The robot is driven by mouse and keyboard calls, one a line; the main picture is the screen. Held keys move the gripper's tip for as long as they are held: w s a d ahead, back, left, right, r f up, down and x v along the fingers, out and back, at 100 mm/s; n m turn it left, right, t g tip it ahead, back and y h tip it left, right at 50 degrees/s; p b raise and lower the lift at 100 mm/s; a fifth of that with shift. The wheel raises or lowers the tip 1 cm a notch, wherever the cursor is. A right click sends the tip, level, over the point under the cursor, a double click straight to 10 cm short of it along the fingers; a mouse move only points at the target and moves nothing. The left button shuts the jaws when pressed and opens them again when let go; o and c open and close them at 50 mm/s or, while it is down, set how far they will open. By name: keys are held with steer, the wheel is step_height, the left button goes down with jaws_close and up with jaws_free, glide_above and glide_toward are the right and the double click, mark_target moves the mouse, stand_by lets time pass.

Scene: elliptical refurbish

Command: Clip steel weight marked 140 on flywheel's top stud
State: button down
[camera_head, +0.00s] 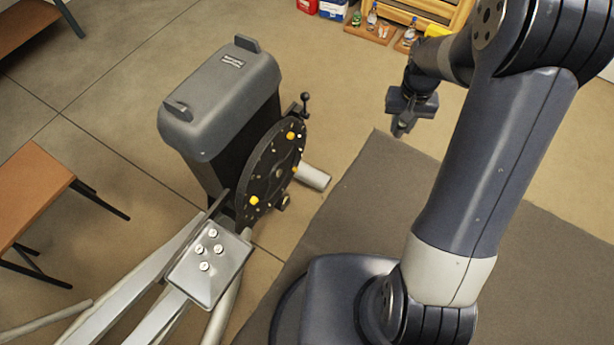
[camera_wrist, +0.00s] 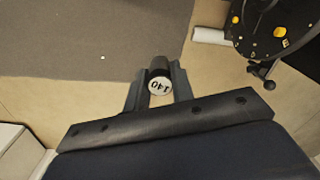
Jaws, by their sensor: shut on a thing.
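My gripper (camera_head: 404,122) is raised over the floor to the right of the flywheel in the head view. In the wrist view my gripper (camera_wrist: 160,82) is shut on a small cylindrical steel weight (camera_wrist: 160,86). Its pale end face reads 140, upside down in the picture. The flywheel (camera_head: 268,172) is a black disc on the side of the grey machine housing, with several yellow spots and small studs. It also shows at the upper right of the wrist view (camera_wrist: 262,42), apart from the weight. I cannot tell which stud is the top one.
A metal tray (camera_head: 222,285) with several round steel pieces stands in front of the flywheel. An orange-brown bench (camera_head: 28,190) is at the left. A wooden rack (camera_head: 440,12) and small bottles stand at the back. A dark mat (camera_head: 540,215) covers the floor at right.

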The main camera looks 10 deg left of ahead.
step_height(320, 180, down, 12)
steer(key=r+b, duration=0.1)
steer(key=b, duration=1.1)
steer(key=m+t+y+b, duration=0.7)
steer(key=m+y+b, duration=0.85)
steer(key=m, duration=0.65)
glide_toward(275, 151)
steer(key=shift+y, duration=0.55)
steer(key=shift+f+p+x, duration=0.2)
steer(key=shift+p+x, duration=0.35)
steer(key=shift+x, duration=0.7)
steer(key=shift+f+p+x, duration=0.25)
steer(key=shift+p+x, duration=0.3)
steer(key=shift+x, duration=0.65)
steer(key=shift+w+a+r+b, duration=0.1)
steer(key=shift+w+a+b, duration=0.25)
steer(key=shift+a, duration=0.25)
